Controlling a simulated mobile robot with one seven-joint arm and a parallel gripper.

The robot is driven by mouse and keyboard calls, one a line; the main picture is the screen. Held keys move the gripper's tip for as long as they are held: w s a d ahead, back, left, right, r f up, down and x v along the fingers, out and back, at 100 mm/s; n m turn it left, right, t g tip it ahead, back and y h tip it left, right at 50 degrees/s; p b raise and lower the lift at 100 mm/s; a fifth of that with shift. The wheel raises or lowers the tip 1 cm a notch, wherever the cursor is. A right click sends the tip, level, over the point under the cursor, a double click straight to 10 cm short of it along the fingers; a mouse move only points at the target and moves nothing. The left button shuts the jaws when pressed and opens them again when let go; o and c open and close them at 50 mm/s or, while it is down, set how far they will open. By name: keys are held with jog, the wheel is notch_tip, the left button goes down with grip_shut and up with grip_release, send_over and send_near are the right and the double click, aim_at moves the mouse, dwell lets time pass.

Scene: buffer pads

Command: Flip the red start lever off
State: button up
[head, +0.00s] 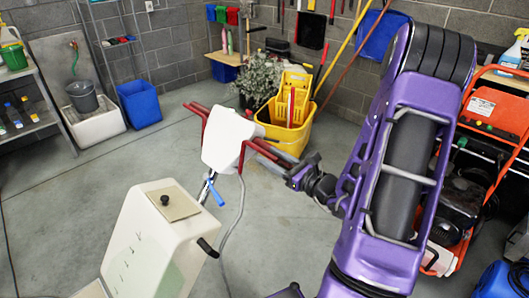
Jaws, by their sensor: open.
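A floor machine stands in the middle of the head view, with a white control panel (224,139) at the top of its handle. Red bars stick out on both sides of the panel: a left red bar (197,109) and a right red bar (262,149) beside a dark grip. They look like the start lever, but the picture is too small to tell its exact position. My gripper (299,169) is open, close to the outer end of the right grip. I cannot tell whether it touches the grip. My purple arm reaches in from the right.
The machine's cream tank (158,240) stands at front left. A yellow mop bucket (287,127) and a plant (259,82) are behind the handle. An orange-framed machine (490,110) stands at right. Blue bin (140,103) and shelves are at back left. Floor on the left is open.

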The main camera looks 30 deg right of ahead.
jog(key=shift+x, duration=1.5)
jog(key=shift+c, duration=0.2)
grip_shut()
